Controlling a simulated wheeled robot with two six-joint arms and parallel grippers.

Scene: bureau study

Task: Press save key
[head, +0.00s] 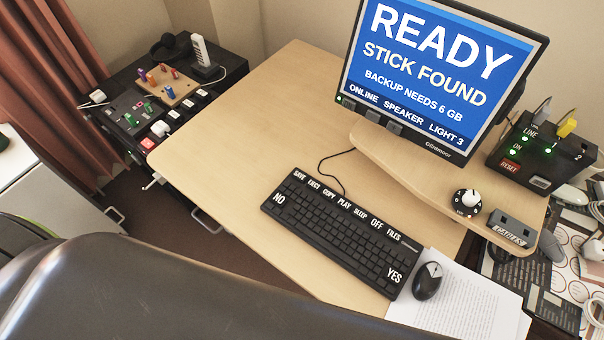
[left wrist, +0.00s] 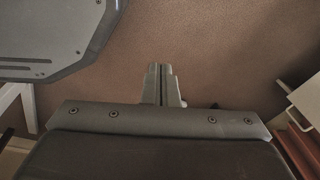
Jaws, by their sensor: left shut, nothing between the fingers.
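The save key is in the labelled top row of the black keyboard (head: 335,235) on the desk. Its label SAVE (head: 299,174) is at the far left end of that row, beside EJECT. The keyboard lies tilted in the head view, with a large NO key at left and a YES key at lower right. My left gripper (left wrist: 167,68) shows in the left wrist view, shut and empty, over brown floor. Neither gripper shows in the head view, so both are away from the keyboard there.
A monitor (head: 430,70) reads READY, STICK FOUND. A mouse (head: 428,281) and papers (head: 470,300) lie right of the keyboard. A black box (head: 540,150) with lights stands at right. A side unit (head: 125,110) with switches stands at left. The desk's left part (head: 225,150) is clear.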

